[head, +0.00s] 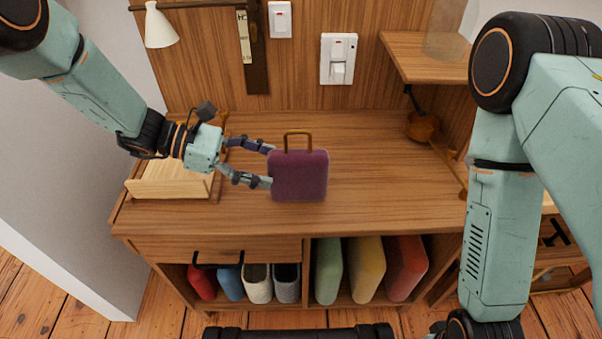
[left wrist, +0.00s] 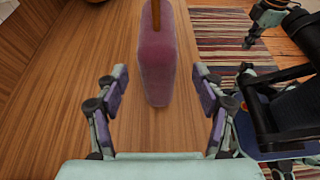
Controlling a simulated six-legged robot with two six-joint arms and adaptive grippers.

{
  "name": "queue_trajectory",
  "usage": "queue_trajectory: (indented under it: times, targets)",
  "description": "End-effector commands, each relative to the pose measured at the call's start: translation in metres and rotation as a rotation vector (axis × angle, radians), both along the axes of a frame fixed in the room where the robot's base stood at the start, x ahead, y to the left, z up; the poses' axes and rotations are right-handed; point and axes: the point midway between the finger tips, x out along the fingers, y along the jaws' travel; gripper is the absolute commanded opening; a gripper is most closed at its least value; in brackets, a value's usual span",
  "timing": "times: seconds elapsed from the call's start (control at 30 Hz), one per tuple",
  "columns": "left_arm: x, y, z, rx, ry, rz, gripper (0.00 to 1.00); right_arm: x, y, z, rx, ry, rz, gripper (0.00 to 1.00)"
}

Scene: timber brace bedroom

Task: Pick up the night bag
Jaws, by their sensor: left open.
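The night bag (head: 298,176) is a purple-maroon case with a brown handle on top. It stands upright on the wooden desk top (head: 380,180). My left gripper (head: 270,164) is open at the bag's left side, level with its upper body. In the left wrist view the bag (left wrist: 157,70) stands edge-on, straight ahead and between the lines of the two open fingers (left wrist: 158,85). The fingers look apart from it on both sides. My right arm shows at the right in the head view, but its gripper is not clearly seen there.
A wooden stand (head: 172,188) sits on the desk left of the bag, under my left arm. A small brown pot (head: 422,127) stands at the back right below a shelf (head: 425,58). The desk right of the bag is clear.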

Motion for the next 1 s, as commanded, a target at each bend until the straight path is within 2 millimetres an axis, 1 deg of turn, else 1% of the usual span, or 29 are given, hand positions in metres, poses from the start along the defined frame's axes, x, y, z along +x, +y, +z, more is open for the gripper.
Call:
queue_trajectory:
  times: [0.27, 0.4, 0.5, 0.7, 1.0]
  targets:
    - [0.001, -0.034, -0.02, 0.003, 0.0, -0.003, 0.69, 0.0, 0.0, -0.02, 0.0, 0.0, 0.0, 0.0]
    - [0.002, -0.049, -0.024, 0.002, -0.001, -0.001, 0.69, 0.0, 0.0, -0.024, 0.0, 0.001, 0.0, 0.0]
    - [0.003, -0.052, -0.024, 0.001, 0.0, 0.0, 0.69, 0.0, 0.0, -0.024, 0.0, 0.0, 0.0, 0.0]
    - [0.004, -0.053, -0.023, 0.001, 0.0, 0.0, 0.69, 0.0, 0.0, -0.023, 0.0, 0.0, 0.0, 0.0]
    - [0.004, -0.053, -0.024, 0.001, 0.0, 0.0, 0.43, 0.0, 0.0, -0.023, 0.0, 0.0, 0.0, 0.0]
